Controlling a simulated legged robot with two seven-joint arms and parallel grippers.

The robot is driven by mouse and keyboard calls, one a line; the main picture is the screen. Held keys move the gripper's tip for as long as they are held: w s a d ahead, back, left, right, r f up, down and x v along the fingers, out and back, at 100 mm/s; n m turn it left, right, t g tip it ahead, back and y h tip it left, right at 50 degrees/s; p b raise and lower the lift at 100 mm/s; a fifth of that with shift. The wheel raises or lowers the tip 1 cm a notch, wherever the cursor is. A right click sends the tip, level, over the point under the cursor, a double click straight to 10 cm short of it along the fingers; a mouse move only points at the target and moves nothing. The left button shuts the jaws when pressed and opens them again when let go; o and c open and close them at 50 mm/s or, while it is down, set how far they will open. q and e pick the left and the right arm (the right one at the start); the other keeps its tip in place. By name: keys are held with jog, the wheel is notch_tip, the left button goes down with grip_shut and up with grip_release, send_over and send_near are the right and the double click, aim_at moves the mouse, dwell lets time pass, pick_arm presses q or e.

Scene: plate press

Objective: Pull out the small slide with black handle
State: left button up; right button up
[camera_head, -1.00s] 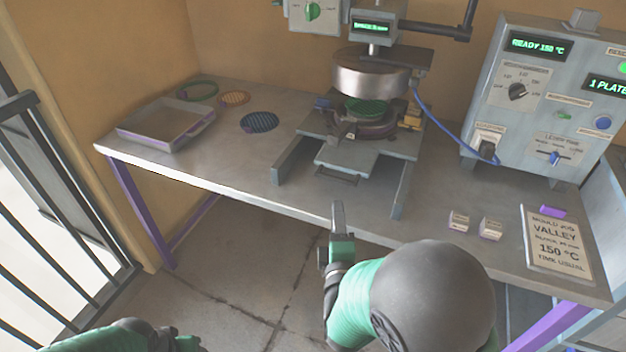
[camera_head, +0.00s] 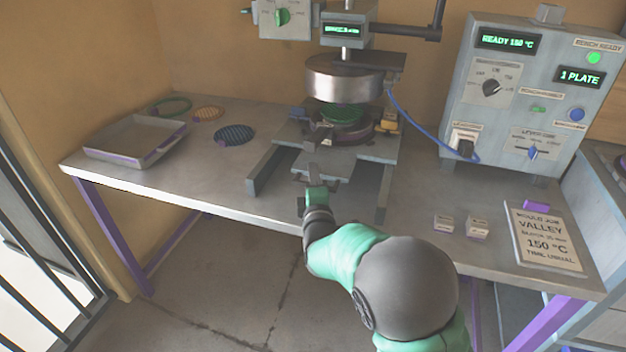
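The small slide (camera_head: 340,162) is a grey flat plate at the front of the press (camera_head: 343,80), between two grey rails. Its black handle is at the front edge and is mostly hidden by my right gripper. My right gripper (camera_head: 311,178) is at the slide's front edge, over the handle area. I cannot tell whether its fingers are open or shut on the handle. A green round plate (camera_head: 342,113) lies under the press's metal upper block. My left gripper is not in view.
A grey tray (camera_head: 176,141) and green, orange and blue round plates lie on the left of the table. A control box (camera_head: 481,124) stands at the right. Two small blocks and a sign (camera_head: 541,262) lie at the front right. A blue cable runs from the press to the box.

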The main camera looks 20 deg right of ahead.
jog(key=shift+s, duration=0.1)
grip_shut()
